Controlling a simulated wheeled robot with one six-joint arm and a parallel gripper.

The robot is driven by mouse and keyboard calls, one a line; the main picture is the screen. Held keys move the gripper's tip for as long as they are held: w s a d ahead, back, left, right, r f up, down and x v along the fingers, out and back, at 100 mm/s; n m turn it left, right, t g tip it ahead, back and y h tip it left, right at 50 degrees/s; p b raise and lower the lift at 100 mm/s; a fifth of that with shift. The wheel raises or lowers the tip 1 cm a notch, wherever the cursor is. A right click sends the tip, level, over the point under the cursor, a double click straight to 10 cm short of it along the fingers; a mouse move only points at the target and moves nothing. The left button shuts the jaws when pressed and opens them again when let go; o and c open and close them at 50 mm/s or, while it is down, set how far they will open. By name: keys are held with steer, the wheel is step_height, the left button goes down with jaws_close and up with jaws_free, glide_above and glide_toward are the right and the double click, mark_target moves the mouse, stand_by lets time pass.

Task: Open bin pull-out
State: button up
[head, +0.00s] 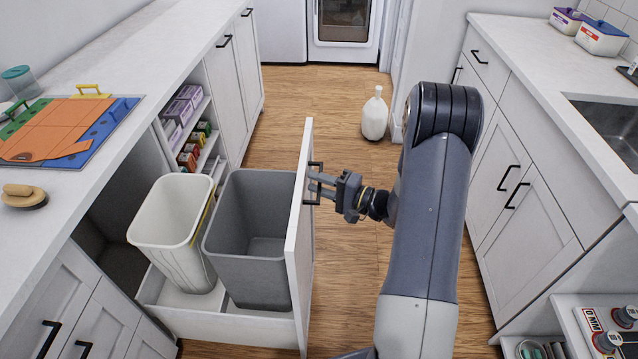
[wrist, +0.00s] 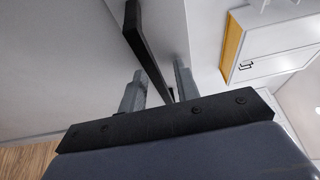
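The bin pull-out stands far out from the left cabinet run. Its white front panel (head: 300,240) faces right, and its tray carries a white bin (head: 172,225) and a grey bin (head: 250,240). A black bar handle (head: 316,166) is on the panel's outer face; it also shows in the wrist view (wrist: 146,50). My gripper (head: 322,184) is at this handle, pointing left at the panel. In the wrist view its two fingers (wrist: 158,85) stand apart with the handle bar passing between them. I see gaps beside the bar; contact is unclear.
The right cabinets (head: 530,200) and sink counter stand behind my arm. A white jug (head: 375,115) is on the floor farther back. An open shelf (head: 195,130) with small boxes is beyond the bins.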

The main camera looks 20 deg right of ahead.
steer(key=shift+d, duration=0.15)
steer(key=v, duration=1)
steer(key=shift+s, duration=0.3)
steer(key=shift+d, duration=0.15)
steer(key=x, duration=1.1)
steer(key=shift+r, duration=0.1)
